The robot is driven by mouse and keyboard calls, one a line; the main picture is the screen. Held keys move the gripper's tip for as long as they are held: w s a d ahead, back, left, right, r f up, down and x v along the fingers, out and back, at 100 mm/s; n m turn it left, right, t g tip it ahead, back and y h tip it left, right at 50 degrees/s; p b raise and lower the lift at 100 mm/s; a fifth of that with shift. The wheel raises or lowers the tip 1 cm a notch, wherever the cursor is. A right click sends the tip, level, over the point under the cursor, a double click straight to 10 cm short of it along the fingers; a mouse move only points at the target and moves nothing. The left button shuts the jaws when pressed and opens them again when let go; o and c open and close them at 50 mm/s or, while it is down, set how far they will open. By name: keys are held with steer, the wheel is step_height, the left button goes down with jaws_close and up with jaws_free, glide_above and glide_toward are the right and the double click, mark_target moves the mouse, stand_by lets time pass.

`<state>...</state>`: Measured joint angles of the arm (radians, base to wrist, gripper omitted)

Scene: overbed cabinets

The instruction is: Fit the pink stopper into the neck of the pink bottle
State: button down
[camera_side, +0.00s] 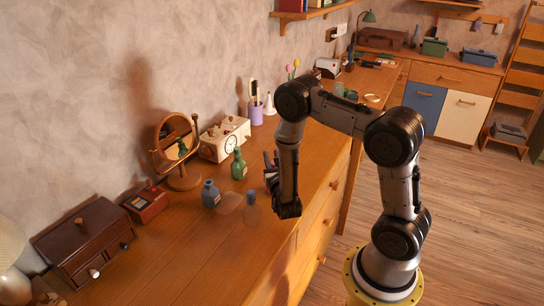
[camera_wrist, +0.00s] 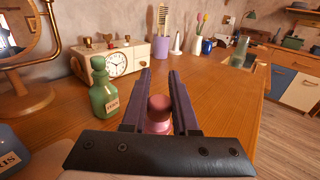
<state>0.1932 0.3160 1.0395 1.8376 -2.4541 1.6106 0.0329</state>
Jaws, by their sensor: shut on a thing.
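My gripper (camera_wrist: 160,74) points level over the dresser top, its two dark fingers shut on a pink piece (camera_wrist: 158,108). This piece has a rounded darker top and a paler pink part below, so it looks like the pink stopper. Whether the paler part belongs to the stopper or to the pink bottle, I cannot tell. The black palm hides what lies beneath. In the side view my gripper (camera_side: 270,172) is right of the green bottle, and the pink piece cannot be made out there.
A green bottle (camera_wrist: 104,92) stands left of my fingers. A blue bottle (camera_side: 210,194) and a small blue-topped piece (camera_side: 251,198) are nearer the front. A cream clock box (camera_wrist: 117,63), round mirror (camera_side: 175,139) and purple cup (camera_side: 256,113) stand behind. Bare wood lies right of my fingers.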

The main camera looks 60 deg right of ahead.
steer(key=shift+f, duration=0.1)
steer(key=c, duration=0.6)
jaws_free()
steer(key=v, duration=1.4)
steer(key=shift+w, duration=0.1)
